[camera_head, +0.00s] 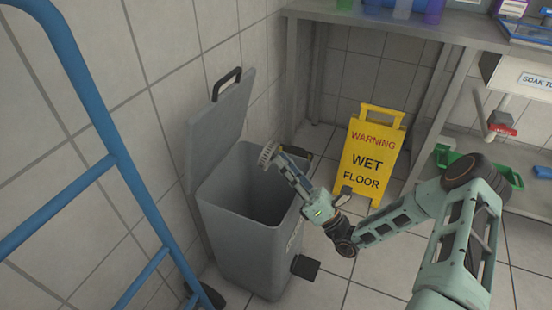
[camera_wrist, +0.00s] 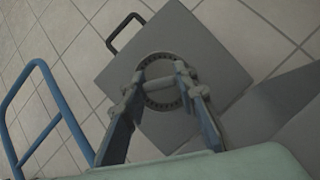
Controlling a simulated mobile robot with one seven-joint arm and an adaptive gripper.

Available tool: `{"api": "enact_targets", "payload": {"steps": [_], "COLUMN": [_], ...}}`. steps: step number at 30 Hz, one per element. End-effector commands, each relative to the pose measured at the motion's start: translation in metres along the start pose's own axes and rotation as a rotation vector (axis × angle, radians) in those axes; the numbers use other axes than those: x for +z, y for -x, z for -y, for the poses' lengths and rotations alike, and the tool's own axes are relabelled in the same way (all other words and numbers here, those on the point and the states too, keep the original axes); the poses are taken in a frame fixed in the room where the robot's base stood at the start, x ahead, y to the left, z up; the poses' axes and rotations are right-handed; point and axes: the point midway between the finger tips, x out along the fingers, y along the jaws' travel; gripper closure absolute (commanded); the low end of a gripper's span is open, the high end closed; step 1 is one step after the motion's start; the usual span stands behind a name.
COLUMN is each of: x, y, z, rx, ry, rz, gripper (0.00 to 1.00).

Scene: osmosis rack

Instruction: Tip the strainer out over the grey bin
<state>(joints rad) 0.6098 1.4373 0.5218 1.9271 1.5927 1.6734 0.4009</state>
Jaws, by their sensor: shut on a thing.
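The grey bin (camera_head: 246,250) stands on the floor in the middle of the head view. Its lid (camera_head: 218,135) is raised against the tiled wall, and its dark inside shows. My gripper (camera_head: 277,159) is shut on the strainer (camera_head: 266,154), a small round grey piece with slots round its rim. The strainer is on edge above the right part of the bin's opening. In the wrist view the strainer (camera_wrist: 160,104) sits between the fingertips of my gripper (camera_wrist: 159,84), with the grey lid (camera_wrist: 215,70) behind it. What the strainer holds cannot be seen.
A blue tubular frame (camera_head: 115,150) stands close on the left. A yellow wet-floor sign (camera_head: 371,156) stands behind and right of the bin. A metal table (camera_head: 400,28) with a lower shelf and a green tray (camera_head: 447,157) is at the right.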

Motion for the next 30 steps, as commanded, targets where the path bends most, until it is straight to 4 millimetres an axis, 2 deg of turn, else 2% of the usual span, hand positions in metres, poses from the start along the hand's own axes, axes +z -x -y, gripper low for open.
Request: {"api": "enact_targets", "payload": {"steps": [11,30], "x": [0.007,0.045], "y": [-0.002,-0.013], "z": [-0.004,-0.027], "rx": [-0.026,-0.202], "ry": [0.016,0.088], "rz": [-0.057,-0.381], "gripper": [0.98,0.98]}}
